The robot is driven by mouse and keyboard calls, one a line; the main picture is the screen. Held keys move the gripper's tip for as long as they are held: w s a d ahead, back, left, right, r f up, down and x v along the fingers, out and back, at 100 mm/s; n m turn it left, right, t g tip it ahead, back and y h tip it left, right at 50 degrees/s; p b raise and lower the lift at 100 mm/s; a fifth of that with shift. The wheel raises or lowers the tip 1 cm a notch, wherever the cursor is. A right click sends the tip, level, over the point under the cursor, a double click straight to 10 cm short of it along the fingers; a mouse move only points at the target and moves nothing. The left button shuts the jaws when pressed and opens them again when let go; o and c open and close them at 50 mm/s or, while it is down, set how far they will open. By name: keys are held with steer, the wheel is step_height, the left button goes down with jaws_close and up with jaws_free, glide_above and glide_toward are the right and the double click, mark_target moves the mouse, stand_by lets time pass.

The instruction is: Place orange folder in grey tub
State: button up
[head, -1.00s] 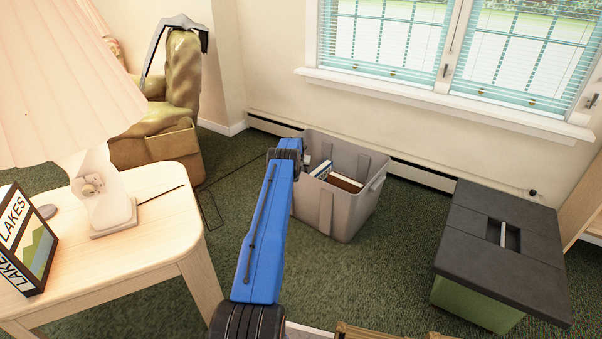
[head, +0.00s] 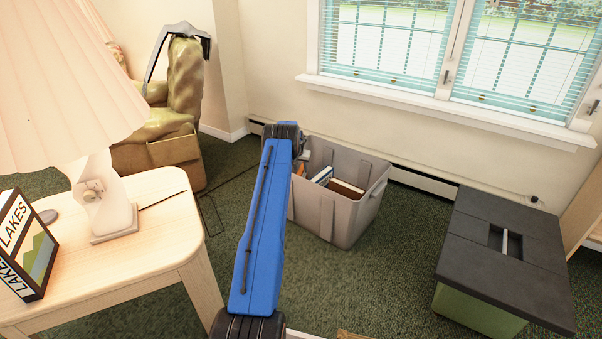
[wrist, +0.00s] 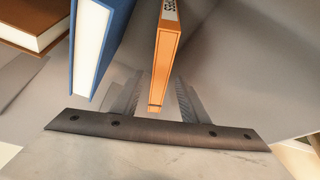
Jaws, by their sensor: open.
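The grey tub (head: 322,216) stands on the carpet against the wall below the window. The orange folder (wrist: 166,62) stands on edge inside it, beside a blue book (wrist: 93,45) in the wrist view. In the head view only a small orange bit (head: 300,169) shows at the tub's left, by my arm. My gripper (wrist: 160,96) is open, with its two fingers on either side of the folder's near end and gaps showing beside it. My arm hides the gripper in the head view.
A dark-lidded green box (head: 510,250) is at the right. A wooden table (head: 150,230) with a lamp (head: 105,195) is at the left. Carpet is clear between the tub and the box.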

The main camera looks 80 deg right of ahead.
steer(key=shift+v, duration=0.9)
